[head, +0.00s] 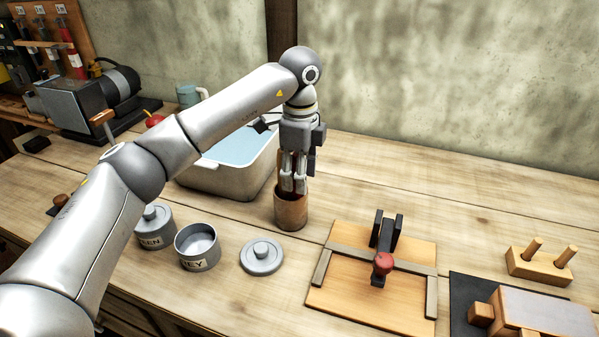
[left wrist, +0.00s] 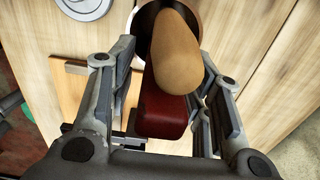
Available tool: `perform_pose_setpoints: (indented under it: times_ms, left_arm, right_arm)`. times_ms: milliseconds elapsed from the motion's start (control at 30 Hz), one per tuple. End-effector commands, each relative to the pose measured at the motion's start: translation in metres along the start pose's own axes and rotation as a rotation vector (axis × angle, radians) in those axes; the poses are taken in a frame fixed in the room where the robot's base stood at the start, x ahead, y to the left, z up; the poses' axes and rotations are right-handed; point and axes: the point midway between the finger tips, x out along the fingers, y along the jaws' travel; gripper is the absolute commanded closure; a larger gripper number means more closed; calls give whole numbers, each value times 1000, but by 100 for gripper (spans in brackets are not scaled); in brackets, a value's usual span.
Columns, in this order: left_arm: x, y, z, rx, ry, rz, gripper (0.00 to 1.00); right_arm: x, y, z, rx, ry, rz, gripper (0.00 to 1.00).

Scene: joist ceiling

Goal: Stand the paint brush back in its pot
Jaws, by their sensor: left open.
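The wooden pot (head: 291,211) stands on the bench in the head view, directly below my left gripper (head: 293,187). The paint brush shows best in the left wrist view, with a tan rounded end (left wrist: 178,48) and a dark red part below it. It appears to stand in the pot, whose dark opening (left wrist: 147,18) shows behind it. My left gripper (left wrist: 165,92) is open, its fingers on either side of the brush with gaps visible. The fingers hide most of the brush in the head view. My right gripper is not in view.
A white basin (head: 228,178) of pale blue stands behind left of the pot. An open tin (head: 198,250), its lid (head: 261,257) and a lidded tin (head: 155,222) are in front. A wooden board (head: 345,290) with a red-knobbed clamp lies to the right.

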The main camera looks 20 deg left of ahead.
Motion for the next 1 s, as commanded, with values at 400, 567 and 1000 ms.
perform_pose_setpoints:
  times_ms: [400, 567, 1000]
  left_arm:
    - [-46, -1, 0, 0, 0, -6, 55]
    - [-82, -1, 0, -1, -2, -6, 55]
    - [-123, 0, 0, 0, 0, -1, 55]
  right_arm:
    - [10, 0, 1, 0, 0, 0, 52]
    - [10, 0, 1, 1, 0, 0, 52]
    - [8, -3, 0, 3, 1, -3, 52]
